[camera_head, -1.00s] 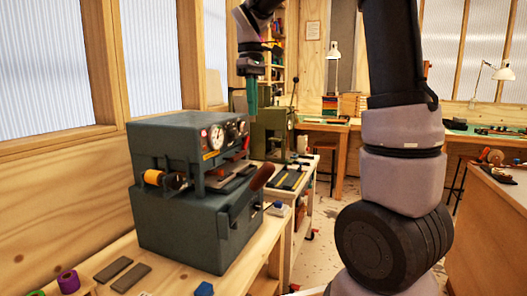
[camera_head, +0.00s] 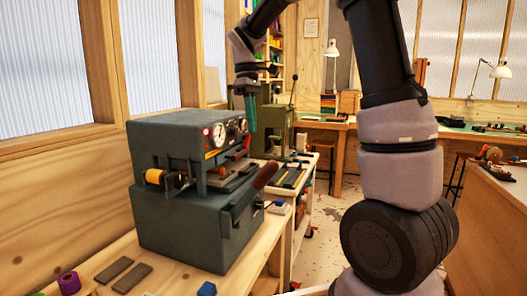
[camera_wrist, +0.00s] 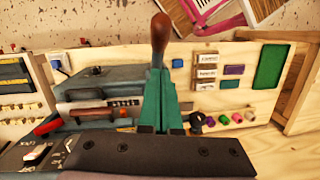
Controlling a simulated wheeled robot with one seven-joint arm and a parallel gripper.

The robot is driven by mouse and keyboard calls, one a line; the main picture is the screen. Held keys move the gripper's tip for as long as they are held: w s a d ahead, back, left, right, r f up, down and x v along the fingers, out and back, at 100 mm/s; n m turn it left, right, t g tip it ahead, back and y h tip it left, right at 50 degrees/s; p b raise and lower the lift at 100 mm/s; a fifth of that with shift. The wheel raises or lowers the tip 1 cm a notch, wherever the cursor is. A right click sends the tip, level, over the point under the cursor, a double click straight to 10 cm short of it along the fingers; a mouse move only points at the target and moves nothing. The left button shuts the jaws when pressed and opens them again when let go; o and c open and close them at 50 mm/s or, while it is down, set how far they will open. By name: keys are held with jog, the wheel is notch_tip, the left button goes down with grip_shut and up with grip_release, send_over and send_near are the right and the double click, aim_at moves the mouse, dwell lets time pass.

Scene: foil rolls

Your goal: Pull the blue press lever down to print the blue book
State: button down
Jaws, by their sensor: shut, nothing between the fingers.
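The grey-blue press (camera_head: 180,235) stands on the wooden bench at the left, with dials on its upper front. Its lever has a brown wooden handle (camera_head: 265,176), which slants up and out at the right front. The handle also shows in the wrist view (camera_wrist: 160,34), beyond my fingertips. My gripper (camera_head: 252,123) is shut and empty, its teal fingers pointing down above the handle, apart from it. The fingers also show in the wrist view (camera_wrist: 159,78). I cannot make out a blue book for certain.
An orange foil roll (camera_head: 154,177) sits on the press's left side. A green press (camera_head: 273,128) stands behind on a cart. Dark flat pieces (camera_head: 130,278), a purple roll (camera_head: 69,283) and a blue block (camera_head: 207,289) lie on the bench. Floor shows at the right of the bench.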

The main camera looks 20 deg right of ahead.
jog(key=s+f, duration=0.1)
jog(key=f, duration=0.1)
jog(key=d+f, duration=0.1)
jog(key=f, duration=0.1)
jog(key=s+f, duration=0.1)
jog(key=f, duration=0.1)
jog(key=shift+s+d+f, duration=0.3)
jog(key=shift+d+f, duration=0.05)
jog(key=shift+d, duration=0.05)
jog(key=shift+s+d+f, duration=0.35)
jog(key=shift+f, duration=0.1)
jog(key=shift+s+d, duration=0.1)
jog(key=shift+d, duration=0.05)
